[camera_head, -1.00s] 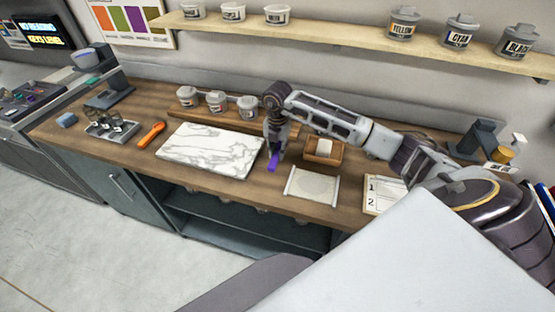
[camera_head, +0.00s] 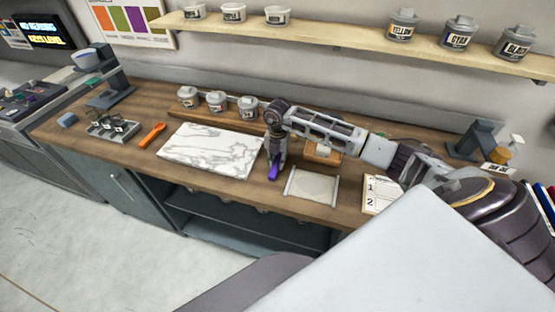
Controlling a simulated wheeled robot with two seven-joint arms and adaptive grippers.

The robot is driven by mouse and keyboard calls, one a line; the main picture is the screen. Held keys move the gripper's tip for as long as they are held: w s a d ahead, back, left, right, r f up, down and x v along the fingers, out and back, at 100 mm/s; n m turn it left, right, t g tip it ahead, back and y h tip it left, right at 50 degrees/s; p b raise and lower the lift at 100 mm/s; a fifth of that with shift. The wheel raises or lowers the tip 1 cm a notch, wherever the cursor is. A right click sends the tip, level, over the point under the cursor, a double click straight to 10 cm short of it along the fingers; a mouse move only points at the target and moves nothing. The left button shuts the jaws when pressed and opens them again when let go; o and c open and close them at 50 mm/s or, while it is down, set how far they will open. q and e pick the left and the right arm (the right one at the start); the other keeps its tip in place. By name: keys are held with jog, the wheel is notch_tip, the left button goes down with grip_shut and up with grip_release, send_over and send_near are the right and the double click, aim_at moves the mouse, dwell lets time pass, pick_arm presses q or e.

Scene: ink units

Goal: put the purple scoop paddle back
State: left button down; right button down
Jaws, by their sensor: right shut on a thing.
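The purple scoop paddle (camera_head: 274,172) is in my right gripper (camera_head: 274,160), which is shut on it. It points down just above or at the wooden counter (camera_head: 262,193), in the gap between the white marble slab and the pale framed tray; I cannot tell whether it touches the wood. Only its lower part shows, the rest being hidden by the fingers. An orange paddle (camera_head: 152,135) lies on the counter left of the slab. My left gripper is not in view.
The marble slab (camera_head: 210,150) lies left of the gripper and the pale tray (camera_head: 312,186) right. A metal rack (camera_head: 112,127) stands at the left. Several tubs, including one tub (camera_head: 248,107), stand behind. A wooden box (camera_head: 322,153) is partly behind my arm.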

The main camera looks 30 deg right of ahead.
aim_at(278, 162)
jog(key=shift+f, duration=0.15)
jog(key=c, duration=1.3)
grip_release()
jog(key=shift+r, duration=0.3)
notch_tip(278, 162, up, 12)
jog(key=shift+f+b, duration=0.15)
jog(key=shift+b, duration=0.8)
jog(key=shift+f, duration=0.1)
